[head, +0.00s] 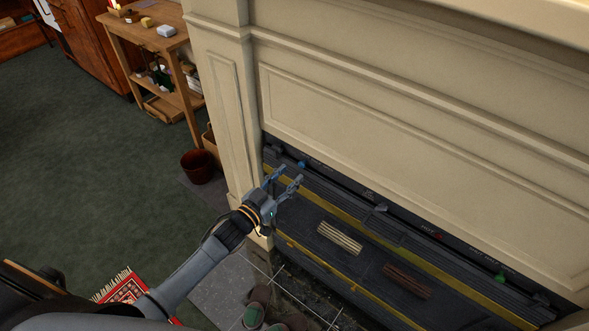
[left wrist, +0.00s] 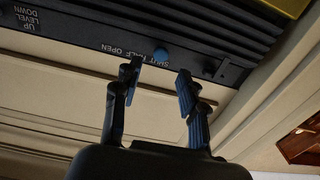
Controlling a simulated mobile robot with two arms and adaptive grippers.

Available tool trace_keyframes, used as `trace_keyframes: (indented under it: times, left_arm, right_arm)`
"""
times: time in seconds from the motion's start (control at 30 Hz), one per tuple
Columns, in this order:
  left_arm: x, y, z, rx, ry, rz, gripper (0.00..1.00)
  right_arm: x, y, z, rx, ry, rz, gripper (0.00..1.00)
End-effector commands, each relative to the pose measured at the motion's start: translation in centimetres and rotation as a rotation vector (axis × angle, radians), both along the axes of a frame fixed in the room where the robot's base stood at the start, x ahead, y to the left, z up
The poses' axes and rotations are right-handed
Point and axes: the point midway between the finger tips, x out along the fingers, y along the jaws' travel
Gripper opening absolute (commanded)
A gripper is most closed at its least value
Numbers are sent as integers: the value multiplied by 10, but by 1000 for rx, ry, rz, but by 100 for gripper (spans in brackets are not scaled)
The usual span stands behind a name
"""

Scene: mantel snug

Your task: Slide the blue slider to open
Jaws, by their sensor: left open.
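The blue slider (head: 301,163) is a small blue knob on a dark control strip (head: 340,178) under the cream mantel panel, near the strip's left end. In the left wrist view the blue knob (left wrist: 160,55) shows between and just beyond my fingertips, with upside-down white lettering SHUT, HALF, OPEN beside it. My left gripper (head: 284,176) is open and empty, its fingers pointing up at the strip. It shows close up in the left wrist view (left wrist: 158,76), one finger on each side of the knob; I see no clear contact. My right gripper is not in view.
The same strip carries a grey knob (head: 380,208), a red mark (head: 437,236) and a green knob (head: 499,278). Below lies a dark ribbed surface with a yellow band and two slatted blocks. A wooden side table (head: 150,38) and a brown bucket (head: 198,166) stand left.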

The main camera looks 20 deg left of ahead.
Motion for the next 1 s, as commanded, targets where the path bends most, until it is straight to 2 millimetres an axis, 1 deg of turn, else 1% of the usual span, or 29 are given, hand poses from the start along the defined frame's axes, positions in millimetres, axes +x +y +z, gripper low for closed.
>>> trace_keyframes:
  times: [0.03,0.1,0.23,0.4,0.63,0.83,1.0]
  left_arm:
    - [10,-3,1,1,-1,1,42]
    - [20,-7,0,0,-1,0,42]
    - [32,-11,0,0,1,1,42]
    - [38,-14,0,0,2,1,42]
    - [38,-14,0,1,2,1,42]
    - [38,-14,0,1,2,1,1]
    - [38,-13,0,1,2,1,0]
  right_arm:
    - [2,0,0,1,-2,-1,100]
    - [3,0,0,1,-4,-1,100]
    - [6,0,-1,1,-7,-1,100]
    - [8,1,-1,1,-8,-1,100]
    - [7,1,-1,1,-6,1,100]
    - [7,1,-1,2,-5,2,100]
    - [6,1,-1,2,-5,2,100]
